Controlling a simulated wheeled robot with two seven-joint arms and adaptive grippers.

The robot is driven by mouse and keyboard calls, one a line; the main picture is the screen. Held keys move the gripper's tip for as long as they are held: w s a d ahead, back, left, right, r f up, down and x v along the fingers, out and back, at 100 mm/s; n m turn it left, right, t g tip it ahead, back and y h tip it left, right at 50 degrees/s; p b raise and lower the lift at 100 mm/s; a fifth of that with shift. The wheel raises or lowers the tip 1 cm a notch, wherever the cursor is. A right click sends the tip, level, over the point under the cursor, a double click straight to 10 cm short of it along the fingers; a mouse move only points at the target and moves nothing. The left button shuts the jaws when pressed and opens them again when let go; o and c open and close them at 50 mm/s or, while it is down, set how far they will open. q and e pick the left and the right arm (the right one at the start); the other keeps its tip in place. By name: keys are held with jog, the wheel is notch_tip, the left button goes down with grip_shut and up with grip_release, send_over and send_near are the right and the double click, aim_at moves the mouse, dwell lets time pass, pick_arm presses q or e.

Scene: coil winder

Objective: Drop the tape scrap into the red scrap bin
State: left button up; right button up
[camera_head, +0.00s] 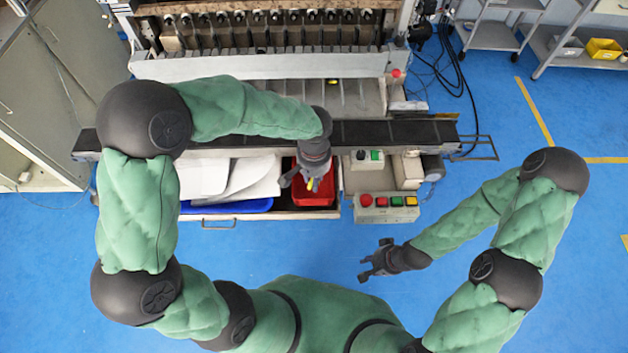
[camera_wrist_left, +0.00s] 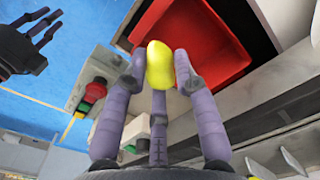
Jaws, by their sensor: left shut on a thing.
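The tape scrap is a small yellow lump (camera_wrist_left: 160,65), held between the fingertips of my left gripper (camera_wrist_left: 158,75). In the head view the left gripper (camera_head: 306,181) is over the red scrap bin (camera_head: 320,191), with a bit of the yellow scrap (camera_head: 310,185) showing. The red bin (camera_wrist_left: 210,40) lies behind the scrap in the left wrist view; the scrap's height above it is hard to judge. My right gripper (camera_head: 372,262) is empty, fingers spread, over the blue floor; it also shows in the left wrist view (camera_wrist_left: 40,38).
The bin sits in an open drawer (camera_head: 265,214) beside a blue tray (camera_head: 227,207) with white sheets (camera_head: 235,180). A button panel (camera_head: 386,209) is right of the drawer. A dark conveyor (camera_head: 385,133) runs behind. The floor in front is clear.

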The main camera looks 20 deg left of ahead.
pick_arm(q)
jog(key=shift+w+a+f+b, duration=0.3)
jog(key=shift+w+f+b, duration=0.35)
jog(key=shift+w+f, duration=0.35)
jog(key=shift+w+a+f+b, duration=0.25)
jog(key=shift+w+f+b, duration=0.45)
jog(key=shift+f, duration=0.4)
jog(key=o, duration=0.8)
jog(key=shift+r, duration=0.1)
notch_tip(320, 180, up, 12)
jog(key=shift+f, duration=0.1)
